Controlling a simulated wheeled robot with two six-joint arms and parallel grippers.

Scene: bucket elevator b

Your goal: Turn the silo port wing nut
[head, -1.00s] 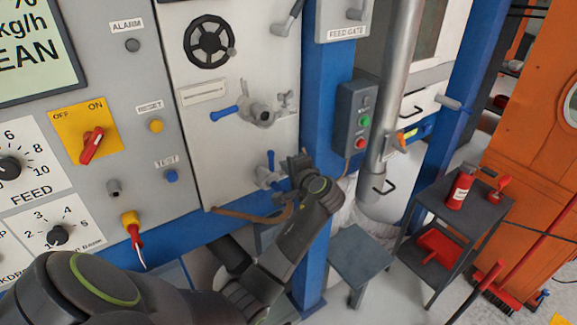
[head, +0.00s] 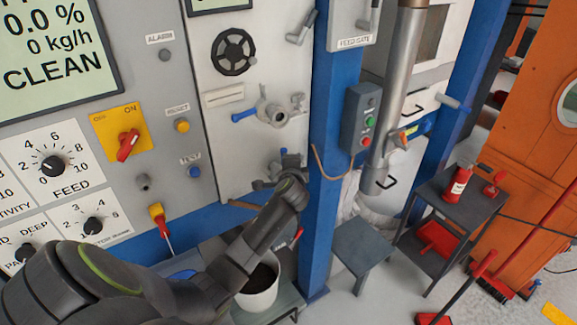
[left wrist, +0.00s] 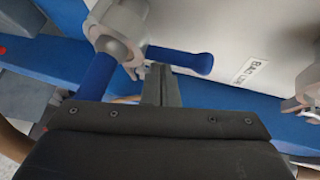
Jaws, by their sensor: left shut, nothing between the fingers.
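On the white panel in the head view is an upper valve (head: 272,113) with a blue handle. A small grey fitting (head: 298,101) with a wing-like top sits just to its right; I cannot tell for sure that it is the wing nut. My left gripper (head: 288,163) is below them, in front of the lower part of the panel, and hides most of the lower valve. In the left wrist view my left gripper (left wrist: 162,80) is shut and empty, beside a grey valve (left wrist: 118,35) with blue handles (left wrist: 180,58). Another grey fitting (left wrist: 303,92) shows at the right edge. My right gripper is out of view.
A blue post (head: 326,130) stands right of the panel, with a grey button box (head: 362,118) beside it. A white bucket (head: 263,298) with dark contents is below my forearm. A grey stool (head: 362,248) and a cart (head: 450,205) stand at right.

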